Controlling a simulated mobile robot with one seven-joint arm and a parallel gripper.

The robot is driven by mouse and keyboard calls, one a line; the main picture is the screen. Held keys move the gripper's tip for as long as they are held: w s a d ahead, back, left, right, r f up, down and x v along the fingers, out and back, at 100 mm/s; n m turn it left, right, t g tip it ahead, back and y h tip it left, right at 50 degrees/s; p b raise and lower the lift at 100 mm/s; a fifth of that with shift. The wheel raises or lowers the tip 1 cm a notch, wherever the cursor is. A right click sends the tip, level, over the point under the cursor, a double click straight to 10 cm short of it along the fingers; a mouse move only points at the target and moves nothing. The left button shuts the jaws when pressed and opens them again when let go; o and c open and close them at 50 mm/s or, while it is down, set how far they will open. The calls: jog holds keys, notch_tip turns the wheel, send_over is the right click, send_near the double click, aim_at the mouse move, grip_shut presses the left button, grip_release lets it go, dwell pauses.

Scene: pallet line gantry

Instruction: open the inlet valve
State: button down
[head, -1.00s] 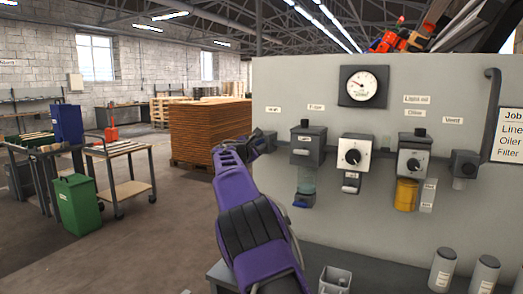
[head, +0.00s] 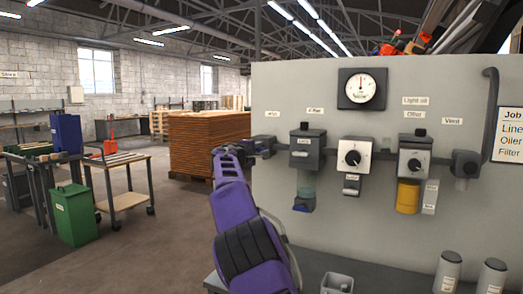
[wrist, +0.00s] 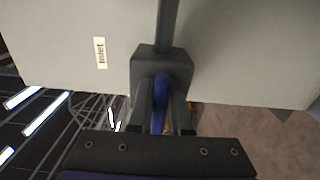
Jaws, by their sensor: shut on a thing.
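The inlet valve is a dark grey block (head: 265,143) at the left edge of the grey panel. In the wrist view the block (wrist: 161,68) has a dark pipe running into it, and a label reading "Inlet" (wrist: 100,52) is on the panel beside it. A blue handle (wrist: 159,92) sits at the block, between my fingers. My gripper (head: 246,148) is at the valve and shut on the handle; it also shows in the wrist view (wrist: 161,112). The fingers hide part of the handle, and in the head view my gripper covers it.
The panel (head: 300,80) carries a round gauge (head: 362,88), a filter unit (head: 307,150), a regulator with a knob (head: 354,156), an oiler with an amber bowl (head: 408,195) and a vent block (head: 465,163). A ledge with canisters (head: 448,270) lies below.

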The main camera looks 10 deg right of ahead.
dwell(0.4)
jog(key=c, duration=0.9)
grip_release()
jog(key=shift+o, duration=0.2)
jog(key=v, duration=1.7)
jog(key=shift+s+a, duration=0.15)
jog(key=shift+m, duration=0.3)
